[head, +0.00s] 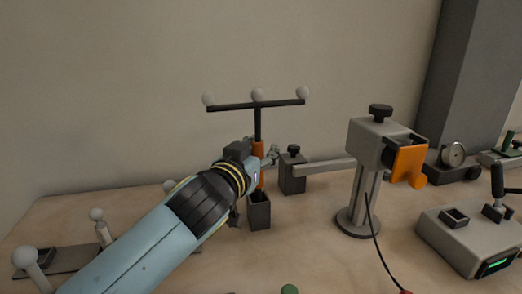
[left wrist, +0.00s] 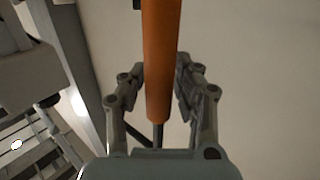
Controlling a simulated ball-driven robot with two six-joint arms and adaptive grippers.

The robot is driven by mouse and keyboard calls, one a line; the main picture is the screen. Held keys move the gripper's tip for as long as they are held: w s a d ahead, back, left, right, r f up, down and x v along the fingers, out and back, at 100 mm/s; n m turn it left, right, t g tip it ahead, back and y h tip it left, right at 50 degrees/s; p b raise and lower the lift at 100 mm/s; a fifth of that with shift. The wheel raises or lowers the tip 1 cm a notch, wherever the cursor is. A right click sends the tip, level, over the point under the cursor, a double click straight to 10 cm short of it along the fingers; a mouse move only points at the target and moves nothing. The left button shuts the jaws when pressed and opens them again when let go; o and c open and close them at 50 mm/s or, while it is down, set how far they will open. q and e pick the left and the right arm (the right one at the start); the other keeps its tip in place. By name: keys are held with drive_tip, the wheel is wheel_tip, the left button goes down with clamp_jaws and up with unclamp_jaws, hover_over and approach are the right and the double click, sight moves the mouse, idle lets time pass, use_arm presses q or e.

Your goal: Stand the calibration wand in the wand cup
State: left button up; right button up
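The calibration wand (head: 258,122) stands upright, with a black crossbar, white balls on top and an orange handle. My left gripper (head: 268,158) is shut around the orange handle. In the left wrist view the handle (left wrist: 161,55) runs between the two fingers of the gripper (left wrist: 160,85), close against both. The wand cup (head: 259,213) is a dark square holder directly below the handle. The handle's lower end is at the cup's mouth; I cannot tell whether it is inside. My right gripper is in neither view.
A grey box with a green display (head: 470,240) is at the far right. White-balled posts (head: 98,216) stand at the left.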

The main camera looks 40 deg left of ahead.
use_arm(q)
drive_tip(key=f+v, duration=0.1)
drive_tip(key=v, duration=1.1)
drive_tip(key=shift+r, duration=0.4)
drive_tip(key=shift+r, duration=0.1)
